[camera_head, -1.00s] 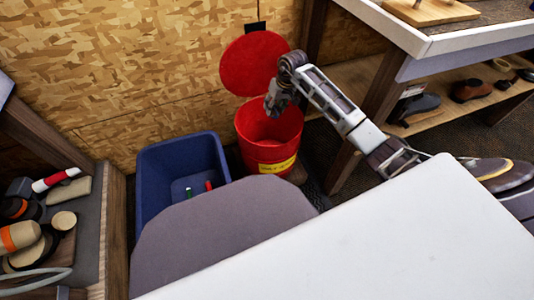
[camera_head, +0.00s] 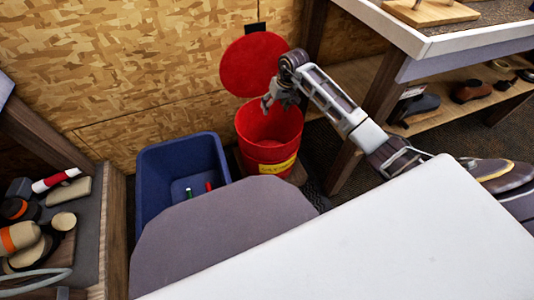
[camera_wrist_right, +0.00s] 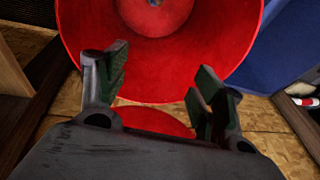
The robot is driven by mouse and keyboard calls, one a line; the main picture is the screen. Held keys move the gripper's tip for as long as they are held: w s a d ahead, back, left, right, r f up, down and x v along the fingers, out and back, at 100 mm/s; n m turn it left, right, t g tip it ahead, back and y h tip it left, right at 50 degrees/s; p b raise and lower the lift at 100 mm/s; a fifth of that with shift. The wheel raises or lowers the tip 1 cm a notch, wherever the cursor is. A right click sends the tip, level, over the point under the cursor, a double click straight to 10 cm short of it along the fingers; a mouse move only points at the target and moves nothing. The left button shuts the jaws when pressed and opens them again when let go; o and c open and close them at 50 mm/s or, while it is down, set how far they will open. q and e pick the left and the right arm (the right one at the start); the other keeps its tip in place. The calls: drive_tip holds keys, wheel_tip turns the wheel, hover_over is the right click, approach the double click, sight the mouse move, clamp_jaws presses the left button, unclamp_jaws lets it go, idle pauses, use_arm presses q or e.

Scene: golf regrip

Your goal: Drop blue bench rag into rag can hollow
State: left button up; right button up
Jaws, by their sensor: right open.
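The red rag can (camera_head: 267,150) stands on the floor by the wood-panel wall, with its round red lid (camera_head: 250,62) raised behind it. My right gripper (camera_head: 270,103) is over the can's mouth. In the right wrist view my right gripper (camera_wrist_right: 162,62) has its fingers apart with nothing between them, and the red can (camera_wrist_right: 232,50) opens beyond them. A small blue patch (camera_wrist_right: 154,2) shows deep in the can at the top edge; it may be the blue bench rag, but too little shows to be sure. My left gripper is out of view.
A blue bin (camera_head: 180,160) with small red and green items stands left of the can. A white-edged bench (camera_head: 440,42) with shoes on its lower shelf is at the right. A shelf (camera_head: 90,235) with tools is at the left.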

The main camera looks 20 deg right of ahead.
drive_tip(key=v, duration=1.1)
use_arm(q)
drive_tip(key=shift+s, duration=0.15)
use_arm(e)
drive_tip(key=shift+s, duration=0.15)
idle(0.8)
